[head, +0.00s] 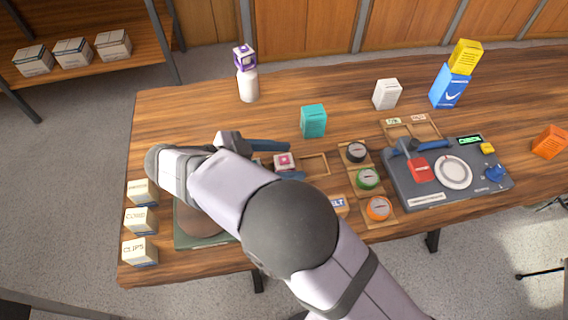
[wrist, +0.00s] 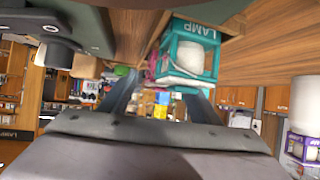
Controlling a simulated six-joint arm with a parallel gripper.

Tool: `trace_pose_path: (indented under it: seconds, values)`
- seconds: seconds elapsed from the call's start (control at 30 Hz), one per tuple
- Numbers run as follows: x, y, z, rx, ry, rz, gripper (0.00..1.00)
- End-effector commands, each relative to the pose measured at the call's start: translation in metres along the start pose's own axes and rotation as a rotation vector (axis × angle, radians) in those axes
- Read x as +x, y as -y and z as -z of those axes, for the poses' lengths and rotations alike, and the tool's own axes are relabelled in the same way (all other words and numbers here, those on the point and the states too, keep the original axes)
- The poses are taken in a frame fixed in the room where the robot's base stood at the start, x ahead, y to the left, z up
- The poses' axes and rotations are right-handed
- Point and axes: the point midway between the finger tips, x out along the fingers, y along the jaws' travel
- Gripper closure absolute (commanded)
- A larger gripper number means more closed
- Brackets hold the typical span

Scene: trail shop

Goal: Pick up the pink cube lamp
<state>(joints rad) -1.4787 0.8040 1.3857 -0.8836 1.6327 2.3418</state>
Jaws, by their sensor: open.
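The pink cube lamp (head: 283,161) is a small pink-and-white box on the table in the head view. It sits at the left end of a wooden frame, between the two blue fingers of my gripper (head: 289,160). My gripper is open and reaches rightward, low over the table. In the wrist view, a sliver of pink (wrist: 150,72) shows beyond my open gripper (wrist: 161,98), beside a teal LAMP box (wrist: 184,55). My arm hides part of the table around it, and I cannot tell whether the fingers touch the lamp.
The teal box (head: 313,121) stands behind the frame (head: 315,164). A purple box (head: 244,57) sits on a white bottle (head: 248,86). Black (head: 356,152), green (head: 367,179) and orange (head: 378,208) round items stand right of the frame.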

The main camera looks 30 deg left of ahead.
Motion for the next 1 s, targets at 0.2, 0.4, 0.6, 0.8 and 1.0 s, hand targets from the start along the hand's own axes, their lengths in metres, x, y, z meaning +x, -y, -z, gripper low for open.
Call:
trace_pose_path:
  seconds: [0.2, 0.4, 0.6, 0.8, 1.0]
  values:
    - [0.000, 0.000, 0.000, 0.000, 0.000, 0.000, 0.65]
    - [0.000, 0.000, 0.000, 0.000, 0.000, -0.001, 0.91]
    - [-0.001, 0.000, 0.000, 0.000, 0.000, -0.001, 0.91]
    - [-0.006, 0.000, 0.011, 0.002, 0.000, 0.000, 0.91]
    - [-0.021, 0.000, 0.037, 0.005, 0.002, 0.002, 0.91]
